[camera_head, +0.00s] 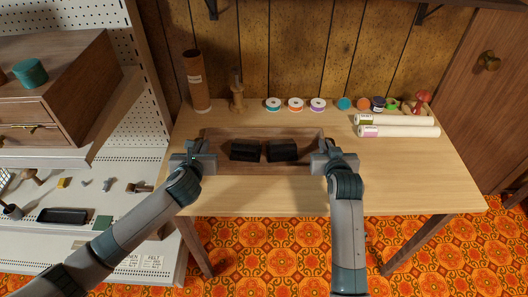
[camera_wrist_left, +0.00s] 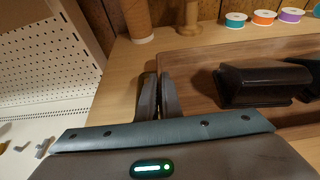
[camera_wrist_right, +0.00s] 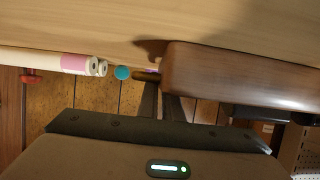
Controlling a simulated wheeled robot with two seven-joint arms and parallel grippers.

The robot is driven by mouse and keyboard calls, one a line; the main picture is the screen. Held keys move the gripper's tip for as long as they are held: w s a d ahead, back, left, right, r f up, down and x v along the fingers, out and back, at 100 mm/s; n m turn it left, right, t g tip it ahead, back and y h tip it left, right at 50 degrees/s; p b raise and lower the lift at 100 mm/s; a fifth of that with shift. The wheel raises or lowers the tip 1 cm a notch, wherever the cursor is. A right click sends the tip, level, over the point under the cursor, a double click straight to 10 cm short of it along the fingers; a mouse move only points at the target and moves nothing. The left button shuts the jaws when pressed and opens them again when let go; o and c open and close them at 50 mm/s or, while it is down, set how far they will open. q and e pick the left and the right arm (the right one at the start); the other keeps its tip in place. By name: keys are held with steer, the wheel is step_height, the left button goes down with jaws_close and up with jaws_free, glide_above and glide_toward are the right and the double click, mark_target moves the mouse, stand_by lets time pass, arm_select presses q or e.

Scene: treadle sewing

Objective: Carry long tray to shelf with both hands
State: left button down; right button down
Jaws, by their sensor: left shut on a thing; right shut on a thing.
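The long wooden tray (camera_head: 222,133) is at the middle of the table, with two black blocks (camera_head: 245,151) (camera_head: 282,150) inside it. My left gripper (camera_head: 205,152) is shut on the tray's left end; its narrow fingers also show in the left wrist view (camera_wrist_left: 158,98), beside the tray's wooden wall (camera_wrist_left: 203,78). My right gripper (camera_head: 325,152) is shut on the right end; the right wrist view shows its fingers (camera_wrist_right: 165,100) at the tray's end (camera_wrist_right: 240,72). The tray looks level. Whether it touches the table is unclear. The white shelf unit (camera_head: 110,190) stands at the left.
On the table (camera_head: 400,180), a brown tube (camera_head: 197,82), a wooden figure (camera_head: 237,92) and several thread spools (camera_head: 296,104) line the back. Fabric rolls (camera_head: 400,126) lie at right. The shelf holds a wooden drawer box (camera_head: 85,75), a black tray (camera_head: 62,216) and small items.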

arm_select(q)
steer(key=shift+r, duration=0.2)
arm_select(e)
steer(key=shift+r, duration=0.15)
arm_select(q)
steer(key=shift+r, duration=0.1)
arm_select(e)
steer(key=shift+r, duration=0.15)
